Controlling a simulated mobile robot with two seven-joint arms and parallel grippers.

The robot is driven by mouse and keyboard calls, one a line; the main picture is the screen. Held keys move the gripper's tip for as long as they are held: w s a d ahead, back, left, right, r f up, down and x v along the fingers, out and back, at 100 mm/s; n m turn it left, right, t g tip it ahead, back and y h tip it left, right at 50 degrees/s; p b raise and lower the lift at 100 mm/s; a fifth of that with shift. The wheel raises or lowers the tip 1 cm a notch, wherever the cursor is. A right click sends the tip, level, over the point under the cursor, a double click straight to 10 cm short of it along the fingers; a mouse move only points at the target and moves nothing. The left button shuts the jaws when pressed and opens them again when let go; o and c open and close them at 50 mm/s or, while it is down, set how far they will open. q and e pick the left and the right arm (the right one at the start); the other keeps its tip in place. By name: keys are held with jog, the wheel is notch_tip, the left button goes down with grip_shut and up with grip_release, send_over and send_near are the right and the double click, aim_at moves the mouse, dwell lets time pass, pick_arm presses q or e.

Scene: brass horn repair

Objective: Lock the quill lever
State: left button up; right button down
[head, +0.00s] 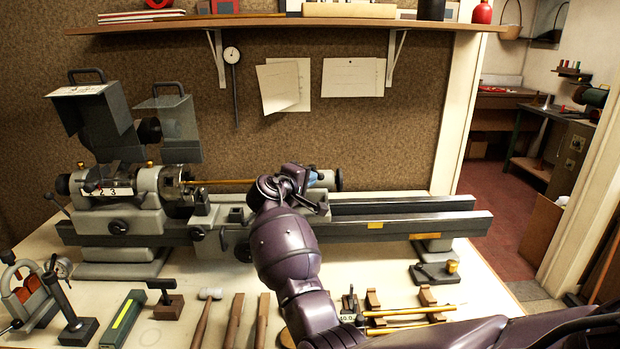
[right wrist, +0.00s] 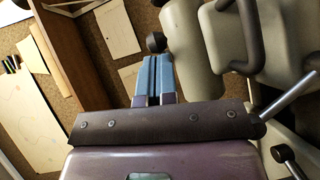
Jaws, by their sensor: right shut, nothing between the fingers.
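The lathe's tailstock (head: 338,180) sits on the bed rails at the middle of the head view, largely hidden by my right arm. My right gripper (head: 314,176) is at the tailstock, its blue fingers shut and empty. In the right wrist view the closed fingers (right wrist: 153,80) point toward a short dark knob (right wrist: 156,42) on a pale machine body; I cannot tell whether they touch it. That knob may be the quill lever, but I cannot tell for sure. My left gripper is not in view.
The headstock (head: 145,195) stands left with raised guards (head: 95,110). A brass rod (head: 225,182) runs toward the tailstock. The bed rails (head: 420,220) are clear to the right. Hand tools (head: 235,318) lie along the bench front. A shelf (head: 280,22) hangs above.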

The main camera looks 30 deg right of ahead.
dwell(0.4)
jog(key=shift+s+d+p, duration=0.3)
jog(key=shift+d, duration=0.25)
jog(key=shift+s+d+p, duration=0.3)
jog(key=shift+d, duration=0.25)
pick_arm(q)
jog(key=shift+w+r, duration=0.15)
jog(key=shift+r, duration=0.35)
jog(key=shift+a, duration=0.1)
